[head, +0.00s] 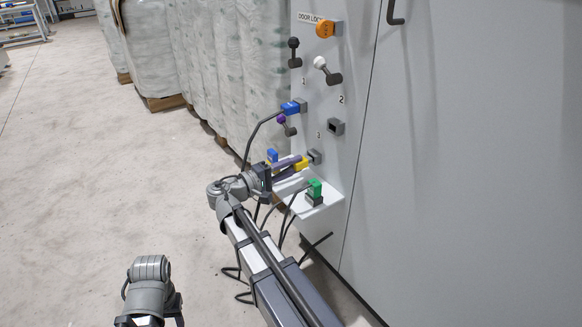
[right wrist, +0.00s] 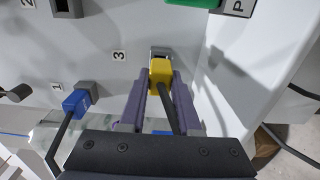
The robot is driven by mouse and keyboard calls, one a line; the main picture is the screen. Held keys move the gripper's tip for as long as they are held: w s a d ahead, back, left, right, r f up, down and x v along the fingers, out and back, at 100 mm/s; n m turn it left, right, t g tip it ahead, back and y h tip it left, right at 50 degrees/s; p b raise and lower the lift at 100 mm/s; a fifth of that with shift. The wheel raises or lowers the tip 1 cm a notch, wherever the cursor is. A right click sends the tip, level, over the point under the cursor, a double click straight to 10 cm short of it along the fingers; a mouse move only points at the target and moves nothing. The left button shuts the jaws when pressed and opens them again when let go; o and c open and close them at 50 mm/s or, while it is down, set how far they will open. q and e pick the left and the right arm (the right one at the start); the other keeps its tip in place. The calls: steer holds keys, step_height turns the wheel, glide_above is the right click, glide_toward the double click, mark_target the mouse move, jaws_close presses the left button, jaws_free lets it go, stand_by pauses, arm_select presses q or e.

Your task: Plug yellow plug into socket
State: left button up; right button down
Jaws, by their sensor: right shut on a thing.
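The yellow plug (head: 301,163) is held in my right gripper (head: 296,162), off the panel's small shelf. In the right wrist view the yellow plug (right wrist: 161,73) sits between the two purple fingers, its black cable running back between them. It points at the grey socket (right wrist: 161,51) marked 3, whose dark opening shows just beyond the plug. The socket (head: 315,157) also shows in the head view, right in front of the plug. I cannot tell whether plug and socket touch. My left gripper is not clearly seen; only a grey part of that arm shows at the bottom left.
A blue plug (head: 291,107) is in socket 1, and socket 2 (head: 336,127) is empty. A green plug (head: 315,188) stands on the white shelf (head: 328,200), with another blue piece (head: 272,155) near its left end. Knobs and levers are above. Wrapped pallets stand left.

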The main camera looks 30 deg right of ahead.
mark_target(293, 166)
steer(key=shift+d, duration=0.8)
steer(key=shift+w+d, duration=0.1)
steer(key=shift+d, duration=0.1)
steer(key=c, duration=0.5)
jaws_free()
steer(key=shift+c, duration=0.2)
steer(key=shift+a, duration=0.1)
steer(key=a, duration=0.7)
steer(key=shift+s+a, duration=0.35)
